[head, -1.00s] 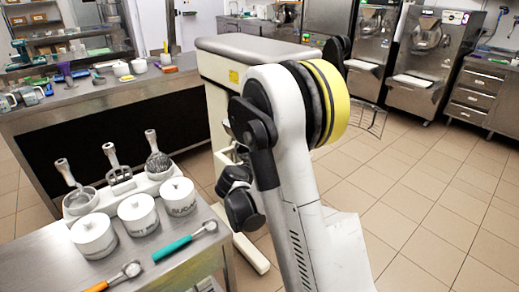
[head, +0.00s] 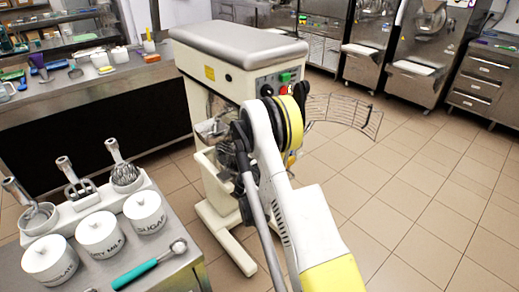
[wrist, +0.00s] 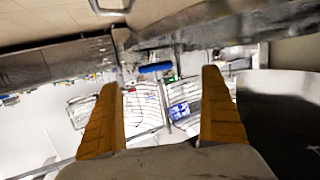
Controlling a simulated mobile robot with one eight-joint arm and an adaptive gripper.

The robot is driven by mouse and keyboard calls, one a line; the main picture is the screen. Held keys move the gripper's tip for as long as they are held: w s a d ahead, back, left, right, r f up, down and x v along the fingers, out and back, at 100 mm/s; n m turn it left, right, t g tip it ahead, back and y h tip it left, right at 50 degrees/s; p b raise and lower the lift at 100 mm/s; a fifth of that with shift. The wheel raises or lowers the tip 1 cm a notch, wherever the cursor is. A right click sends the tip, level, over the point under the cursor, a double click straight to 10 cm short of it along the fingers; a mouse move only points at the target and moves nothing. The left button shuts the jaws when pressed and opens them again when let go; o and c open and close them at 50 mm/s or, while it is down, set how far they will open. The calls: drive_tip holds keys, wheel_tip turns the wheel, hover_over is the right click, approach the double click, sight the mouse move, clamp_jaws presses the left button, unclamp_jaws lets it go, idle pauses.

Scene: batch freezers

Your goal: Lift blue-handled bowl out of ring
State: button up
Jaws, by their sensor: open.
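The cream mixer (head: 218,75) stands in the middle of the head view. My arm hides much of its front, and no blue-handled bowl can be made out there. A metal part (head: 214,130) shows at the mixer's left side; I cannot tell whether it is the bowl or the ring. In the wrist view my gripper (wrist: 162,85) is open, with two orange fingers apart and nothing between them. A small blue bar (wrist: 155,69) shows beyond the fingertips; I cannot tell whether it is the handle. A curved metal surface (wrist: 200,20) lies above the fingers.
A wire guard (head: 340,110) sticks out right of the mixer. At lower left, a steel counter (head: 185,262) holds white jars (head: 145,212), upright utensils (head: 123,175) and a teal-handled scoop (head: 140,273). A long bench (head: 100,100) stands behind. Tiled floor (head: 420,190) is open on the right.

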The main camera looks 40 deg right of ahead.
drive_tip(key=b+x, duration=0.1)
drive_tip(key=x, duration=0.2)
drive_tip(key=b+x, duration=0.1)
drive_tip(key=x, duration=0.1)
drive_tip(key=shift+d+f+b, duration=0.1)
drive_tip(key=shift+f+b, duration=0.2)
drive_tip(key=shift+f, duration=0.1)
drive_tip(key=shift+w+d, duration=0.2)
drive_tip(key=shift+d, duration=0.2)
drive_tip(key=shift+r, duration=0.1)
drive_tip(key=c, duration=1.5)
